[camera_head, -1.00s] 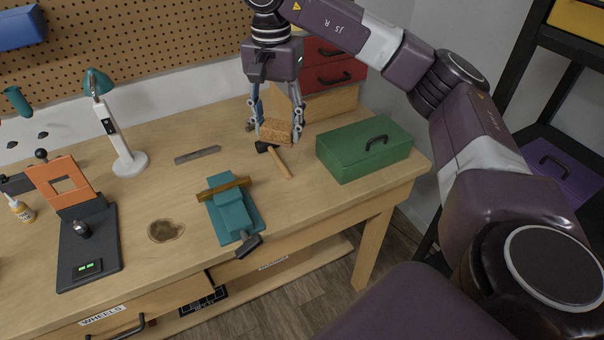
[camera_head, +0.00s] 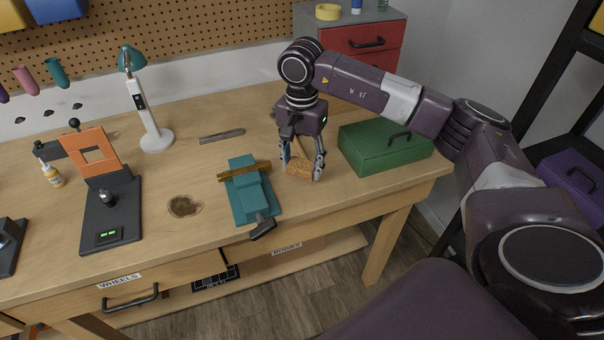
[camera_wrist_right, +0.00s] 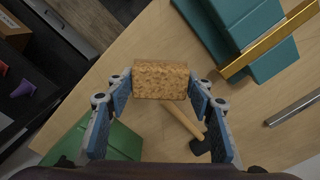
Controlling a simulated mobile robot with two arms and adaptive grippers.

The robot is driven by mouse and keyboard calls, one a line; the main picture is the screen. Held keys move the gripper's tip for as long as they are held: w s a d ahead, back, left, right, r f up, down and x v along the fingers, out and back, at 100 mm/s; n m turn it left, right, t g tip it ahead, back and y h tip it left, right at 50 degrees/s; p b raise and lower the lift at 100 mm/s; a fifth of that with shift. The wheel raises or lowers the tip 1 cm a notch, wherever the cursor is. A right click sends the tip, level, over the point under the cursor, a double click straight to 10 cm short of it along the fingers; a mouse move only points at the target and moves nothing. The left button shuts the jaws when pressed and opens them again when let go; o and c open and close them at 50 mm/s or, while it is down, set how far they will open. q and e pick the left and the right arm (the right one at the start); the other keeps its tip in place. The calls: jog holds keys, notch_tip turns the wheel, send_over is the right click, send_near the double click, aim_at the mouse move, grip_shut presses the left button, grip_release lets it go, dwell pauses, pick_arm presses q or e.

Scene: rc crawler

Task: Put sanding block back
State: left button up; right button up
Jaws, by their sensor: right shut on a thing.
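The sanding block is a brown, cork-like block (camera_head: 299,169), held between the fingertips of my right gripper (camera_head: 303,173), near the front right of the workbench. In the right wrist view the block (camera_wrist_right: 161,80) spans the gap between the blue-padded fingers (camera_wrist_right: 160,92), and both touch its ends. It looks held a little above the bench top, though the exact gap is hard to tell. My left gripper is not in view.
A hammer (camera_wrist_right: 183,119) lies below the block. A teal vise (camera_head: 247,192) stands to the left, a green toolbox (camera_head: 384,150) to the right. A metal ruler (camera_head: 222,136) lies behind the vise. A red drawer cabinet (camera_head: 358,38) stands at the back. A WHEELS drawer (camera_head: 150,277) is at the front.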

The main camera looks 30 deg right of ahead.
aim_at(302, 187)
notch_tip(302, 187, down, 5)
jog(key=shift+r+p, duration=0.2)
jog(key=shift+p, duration=0.3)
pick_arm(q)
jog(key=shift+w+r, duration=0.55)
pick_arm(e)
jog(key=shift+f, duration=0.2)
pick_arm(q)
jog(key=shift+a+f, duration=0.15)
pick_arm(e)
jog(key=o, duration=1)
jog(key=shift+r, duration=0.15)
